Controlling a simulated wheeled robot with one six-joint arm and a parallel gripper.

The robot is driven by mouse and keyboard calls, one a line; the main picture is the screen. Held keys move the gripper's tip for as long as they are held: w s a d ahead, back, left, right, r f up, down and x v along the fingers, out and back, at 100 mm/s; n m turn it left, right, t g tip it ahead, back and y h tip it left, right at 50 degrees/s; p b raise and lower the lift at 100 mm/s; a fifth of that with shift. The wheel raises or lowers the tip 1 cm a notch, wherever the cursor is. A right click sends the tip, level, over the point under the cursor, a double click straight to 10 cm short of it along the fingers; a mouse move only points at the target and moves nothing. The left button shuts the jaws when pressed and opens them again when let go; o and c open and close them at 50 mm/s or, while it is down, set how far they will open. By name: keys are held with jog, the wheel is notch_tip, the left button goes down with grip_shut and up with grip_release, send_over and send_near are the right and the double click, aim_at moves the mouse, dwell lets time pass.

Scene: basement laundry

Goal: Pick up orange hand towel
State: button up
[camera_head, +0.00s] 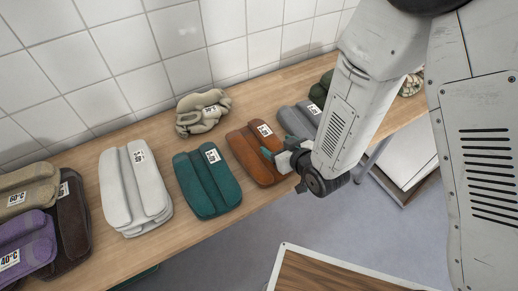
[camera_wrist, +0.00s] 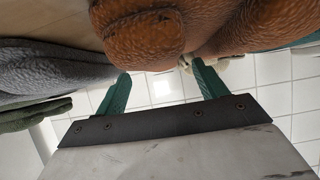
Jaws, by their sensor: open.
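The orange hand towel (camera_head: 254,150) lies folded on the wooden counter, with a white label on its far end. My gripper (camera_head: 270,154) is at the towel's right side in the head view, with one green finger showing against its edge. In the wrist view the towel (camera_wrist: 145,30) fills the top, close to the camera. Both green fingers of my gripper (camera_wrist: 160,80) are spread apart below it there. Nothing is seen held between them. Whether the fingers touch the towel I cannot tell.
A teal towel (camera_head: 208,185) lies left of the orange one, and a grey towel (camera_head: 299,119) lies right, close by my gripper. White towels (camera_head: 135,185) and a crumpled beige cloth (camera_head: 201,112) are also on the counter (camera_head: 165,240). A tiled wall (camera_head: 120,60) stands behind.

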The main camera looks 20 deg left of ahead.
jog(key=shift+x, duration=1.2)
jog(key=c, duration=1.2)
